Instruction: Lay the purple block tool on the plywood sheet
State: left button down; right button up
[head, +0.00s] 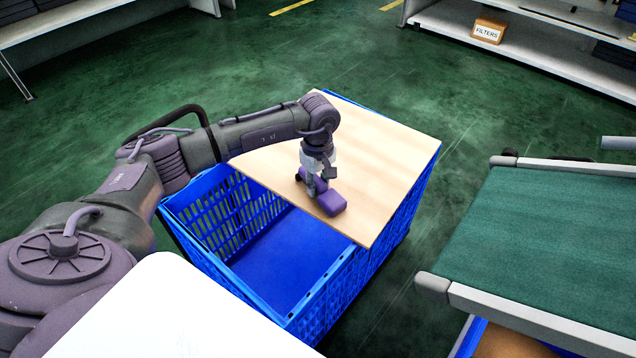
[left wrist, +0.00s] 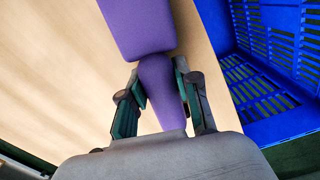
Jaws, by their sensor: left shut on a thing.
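The purple block tool (head: 331,203) is at the front edge of the plywood sheet (head: 385,150) in the head view. My left gripper (head: 316,188) is shut on its narrower handle part, with the wider block end sticking out. In the left wrist view the tool's handle (left wrist: 162,92) is between the two fingers (left wrist: 163,100), and the wide block points away from the gripper. The plywood (left wrist: 60,75) lies beneath it. I cannot tell whether the tool touches the sheet. My right gripper is in neither view.
The plywood covers the far part of a blue crate (head: 318,292); its near part is open and looks empty. A green-topped conveyor (head: 545,240) stands at the right. Shelves (head: 540,40) with a FILTERS box (head: 489,31) are at the back. Green floor lies between.

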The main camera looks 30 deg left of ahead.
aim_at(318, 180)
pick_arm(q)
jog(key=shift+f, duration=0.1)
jog(key=c, duration=0.7)
grip_release()
jog(key=shift+c, duration=0.2)
notch_tip(318, 180, up, 12)
